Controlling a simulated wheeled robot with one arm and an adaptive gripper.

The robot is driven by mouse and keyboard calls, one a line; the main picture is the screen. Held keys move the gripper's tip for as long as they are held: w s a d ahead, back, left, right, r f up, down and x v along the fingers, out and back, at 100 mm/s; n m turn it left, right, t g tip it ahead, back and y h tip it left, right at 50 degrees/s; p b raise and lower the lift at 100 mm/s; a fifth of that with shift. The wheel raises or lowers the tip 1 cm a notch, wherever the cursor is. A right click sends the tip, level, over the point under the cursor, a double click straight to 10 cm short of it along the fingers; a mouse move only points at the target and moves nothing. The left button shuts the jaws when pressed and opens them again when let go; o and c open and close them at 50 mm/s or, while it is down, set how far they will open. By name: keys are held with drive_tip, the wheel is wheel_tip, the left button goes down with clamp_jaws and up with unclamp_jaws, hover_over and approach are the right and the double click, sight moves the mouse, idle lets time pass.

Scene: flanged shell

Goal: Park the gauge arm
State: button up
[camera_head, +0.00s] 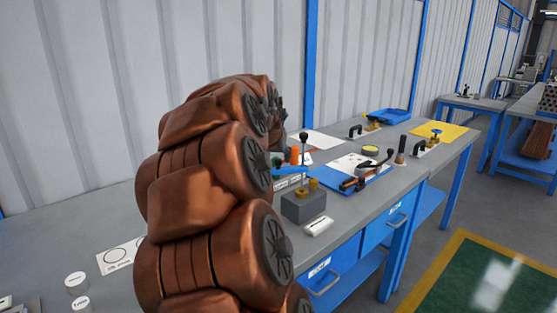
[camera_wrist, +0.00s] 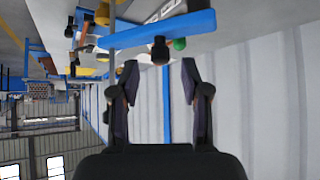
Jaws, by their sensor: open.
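The gauge stand is a grey block (camera_head: 303,206) with brass-coloured knobs and a thin upright post (camera_head: 304,160) topped by a black knob. A blue gauge arm (camera_head: 288,171) reaches left from the post, and its left part is hidden behind my copper-coloured arm. In the wrist view the blue gauge arm (camera_wrist: 140,34) crosses the top, with a black knob (camera_wrist: 160,50) and a green ball (camera_wrist: 179,44) on it. My gripper (camera_wrist: 160,75) is open and empty, and the black knob appears just beyond its fingertips.
A blue tray (camera_head: 355,183) with parts lies right of the stand on the grey bench (camera_head: 345,215). A white block (camera_head: 318,226) sits in front of the stand. Toggle clamps, a yellow mat (camera_head: 445,132) and another blue tray (camera_head: 388,116) are farther back. A corrugated wall (camera_head: 100,100) runs behind.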

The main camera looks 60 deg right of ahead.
sight(278, 159)
drive_tip(key=shift+x, duration=1.7)
drive_tip(key=shift+c, duration=0.4)
clamp_jaws()
